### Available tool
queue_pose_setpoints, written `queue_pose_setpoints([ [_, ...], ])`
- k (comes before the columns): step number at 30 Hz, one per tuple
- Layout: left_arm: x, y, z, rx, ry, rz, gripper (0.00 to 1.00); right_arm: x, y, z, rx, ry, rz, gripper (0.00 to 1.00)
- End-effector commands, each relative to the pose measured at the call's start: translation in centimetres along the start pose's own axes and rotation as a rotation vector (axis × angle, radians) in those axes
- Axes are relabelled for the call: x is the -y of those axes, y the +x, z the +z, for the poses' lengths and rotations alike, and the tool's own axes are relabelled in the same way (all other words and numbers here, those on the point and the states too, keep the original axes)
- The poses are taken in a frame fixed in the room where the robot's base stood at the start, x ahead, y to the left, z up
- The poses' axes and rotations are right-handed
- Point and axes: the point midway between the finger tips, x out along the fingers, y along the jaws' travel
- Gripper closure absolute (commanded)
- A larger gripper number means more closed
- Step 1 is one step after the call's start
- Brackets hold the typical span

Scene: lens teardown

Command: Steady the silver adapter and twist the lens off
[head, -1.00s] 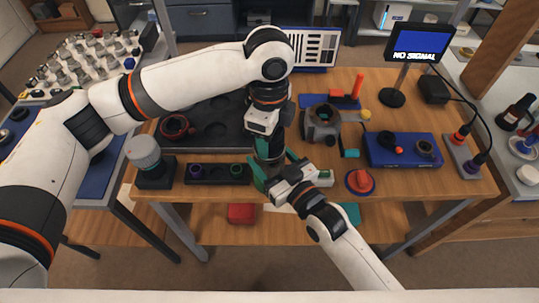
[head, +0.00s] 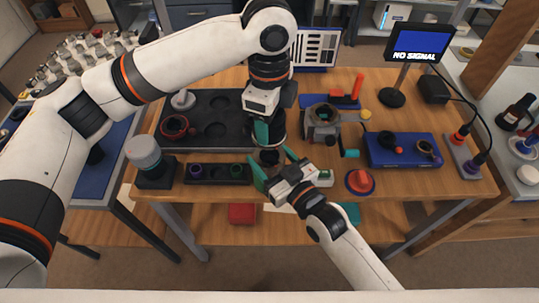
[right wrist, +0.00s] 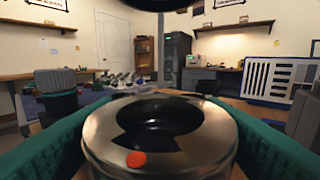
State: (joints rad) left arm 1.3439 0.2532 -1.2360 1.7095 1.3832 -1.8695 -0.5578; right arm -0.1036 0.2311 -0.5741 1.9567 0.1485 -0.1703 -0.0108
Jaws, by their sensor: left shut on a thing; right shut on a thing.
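The silver adapter (right wrist: 160,135) is a shiny ring with an orange dot, held upright between the green fingers of my right gripper (right wrist: 160,150). Its dark bore faces up and is open. In the head view my right gripper (head: 271,172) is shut on the adapter (head: 269,157), whose top looks dark there. My left gripper (head: 268,131) is above it, shut on the black lens (head: 279,128). The lens is partly hidden by the green finger. A gap shows between lens and adapter. A dark edge at the top of the right wrist view is probably the lens.
A camera body (head: 322,121) stands right of the lens. A dark tray (head: 185,105) lies behind left, and a small holder (head: 218,173) with rings at the front.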

Motion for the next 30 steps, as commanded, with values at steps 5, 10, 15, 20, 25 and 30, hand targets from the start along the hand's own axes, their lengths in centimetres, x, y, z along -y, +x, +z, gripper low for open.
queue_pose_setpoints([
  [5,0.0,-0.5,0.0,0.000,0.000,0.001,0.76,0.0,0.0,0.0,0.000,0.000,0.000,0.72],
  [10,0.0,-0.5,0.0,0.001,0.001,0.002,0.76,0.0,0.0,0.0,0.000,0.000,0.000,0.29],
  [15,0.0,-0.5,0.0,0.000,0.001,0.002,0.76,0.0,0.0,0.0,0.000,0.000,0.000,0.10],
  [20,0.0,-0.5,0.0,0.000,0.001,0.001,0.76,0.0,0.0,0.0,0.000,0.000,0.000,0.10],
  [25,0.0,-1.0,0.0,0.000,0.001,0.001,0.76,0.0,-0.6,0.3,-0.002,0.000,0.000,0.10],
  [30,0.0,-1.9,0.0,0.000,0.001,0.001,0.76,0.0,-1.9,0.6,-0.002,0.000,0.000,0.10],
])
